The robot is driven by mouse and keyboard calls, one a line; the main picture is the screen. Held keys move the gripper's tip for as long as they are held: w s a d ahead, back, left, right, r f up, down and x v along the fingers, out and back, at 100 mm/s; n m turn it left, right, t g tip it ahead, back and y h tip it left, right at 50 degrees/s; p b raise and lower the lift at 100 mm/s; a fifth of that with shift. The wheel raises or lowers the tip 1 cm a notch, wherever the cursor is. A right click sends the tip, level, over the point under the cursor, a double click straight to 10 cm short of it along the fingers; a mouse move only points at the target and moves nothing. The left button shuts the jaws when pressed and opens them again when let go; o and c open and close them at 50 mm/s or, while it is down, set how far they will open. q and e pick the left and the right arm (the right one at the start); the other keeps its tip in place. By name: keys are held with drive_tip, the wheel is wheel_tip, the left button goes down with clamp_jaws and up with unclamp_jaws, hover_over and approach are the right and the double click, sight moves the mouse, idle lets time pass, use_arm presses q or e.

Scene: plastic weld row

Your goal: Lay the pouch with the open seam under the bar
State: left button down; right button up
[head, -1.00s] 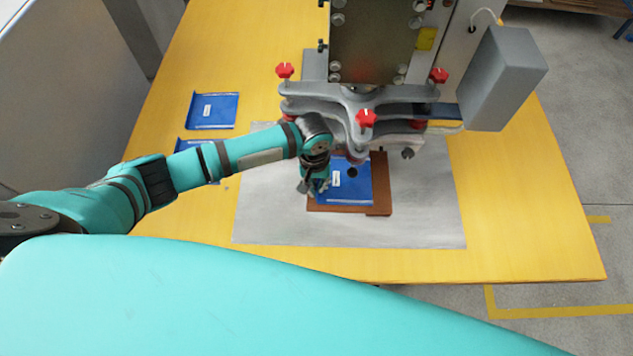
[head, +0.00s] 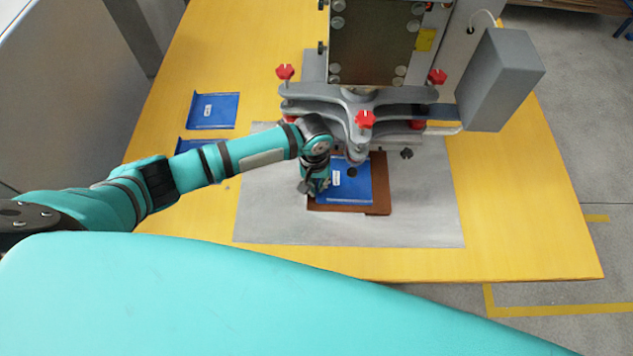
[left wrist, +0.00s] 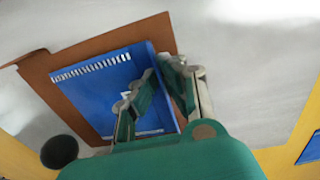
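A flat blue pouch (head: 354,182) with a small white label lies on a brown bed plate (head: 379,190) below the press. In the left wrist view the pouch (left wrist: 98,95) has a row of white marks along its far edge and a raised lip at its right side. My left gripper (head: 316,190) is low at the pouch's left edge. In the left wrist view the left gripper's (left wrist: 163,72) fingers are narrowly apart, one on each side of the lip; contact is unclear. The bar itself is hard to make out under the grey press head (head: 365,100). My right gripper is not in view.
Two more blue pouches lie at the left: one in full view (head: 213,110), one partly behind my left arm (head: 193,146). A grey mat (head: 430,215) surrounds the bed plate. The yellow table (head: 520,220) is clear at the right. A grey box (head: 499,78) stands beside the press.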

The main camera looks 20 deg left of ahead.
use_arm(q)
drive_tip(key=c, duration=1.4)
unclamp_jaws()
drive_tip(key=shift+r+p, duration=1.65)
drive_tip(key=shift+p, duration=0.7)
drive_tip(key=s+p, duration=0.2)
drive_tip(key=p, duration=0.1)
drive_tip(key=s+d+r+p, duration=0.1)
drive_tip(key=s, duration=0.1)
drive_tip(key=shift+s, duration=0.1)
drive_tip(key=s+p, duration=0.1)
drive_tip(key=s+d+p, duration=0.1)
drive_tip(key=s+p, duration=0.1)
drive_tip(key=shift+s+r, duration=0.15)
drive_tip(key=shift+s, duration=0.05)
drive_tip(key=shift+s+d, duration=0.1)
